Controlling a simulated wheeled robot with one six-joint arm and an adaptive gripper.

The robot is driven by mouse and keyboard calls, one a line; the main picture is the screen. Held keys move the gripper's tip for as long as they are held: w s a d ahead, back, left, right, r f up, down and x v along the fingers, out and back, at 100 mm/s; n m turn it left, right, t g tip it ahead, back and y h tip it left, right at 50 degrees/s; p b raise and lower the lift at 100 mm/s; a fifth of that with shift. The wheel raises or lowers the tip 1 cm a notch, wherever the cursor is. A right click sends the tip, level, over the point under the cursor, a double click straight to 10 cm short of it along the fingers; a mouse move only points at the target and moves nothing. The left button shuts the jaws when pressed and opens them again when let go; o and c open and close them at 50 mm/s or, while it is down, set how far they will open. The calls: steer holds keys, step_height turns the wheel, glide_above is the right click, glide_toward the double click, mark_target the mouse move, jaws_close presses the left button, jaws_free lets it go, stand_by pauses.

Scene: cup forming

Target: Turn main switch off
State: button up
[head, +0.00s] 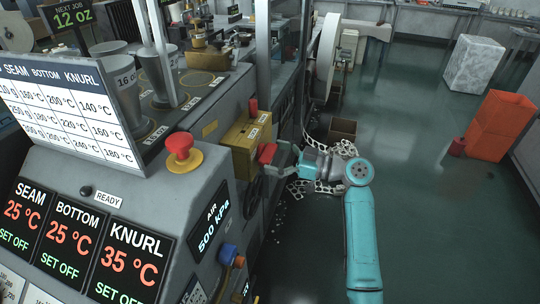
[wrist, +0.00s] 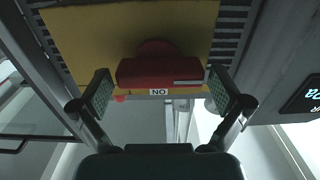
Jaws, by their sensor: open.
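The main switch is a red handle (head: 267,152) on the side of a yellow box (head: 240,134) on the machine. In the wrist view the red handle (wrist: 160,72) lies crosswise in front of the yellow plate (wrist: 75,35). A small label below it reads "NO", possibly "ON" upside down. My gripper (head: 281,157) is open at the handle. In the wrist view my gripper (wrist: 160,95) has one finger near each end of the handle. Gaps seem to show between pads and handle; contact cannot be told.
A red emergency button (head: 180,147) stands on the console left of the switch. White perforated scrap (head: 300,188) lies by the machine.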

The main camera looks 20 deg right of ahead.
steer(key=v, duration=1)
steer(key=shift+s+d, duration=0.2)
steer(key=shift+d, duration=0.1)
steer(key=shift+f, duration=0.1)
steer(key=s+a+f+m+t+h, duration=0.1)
steer(key=s+a+f+m+h, duration=0.25)
steer(key=s+f, duration=0.4)
steer(key=s+a+f+m+t+h, duration=0.15)
steer(key=s+f+m+h, duration=0.25)
steer(key=f, duration=0.6)
steer(key=s+a+f+m+h, duration=0.35)
steer(key=s+f, duration=0.25)
steer(key=f, duration=0.2)
steer(key=s+m+h, duration=0.2)
steer(key=s+h, duration=0.2)
steer(key=s, duration=1.2)
steer(key=s+r+n+t, duration=0.1)
steer(key=s+r+n, duration=0.1)
steer(key=s+r, duration=0.9)
steer(key=shift+s+a+r+t, duration=0.35)
steer(key=shift+s+a+r, duration=0.1)
steer(key=shift+s, duration=0.55)
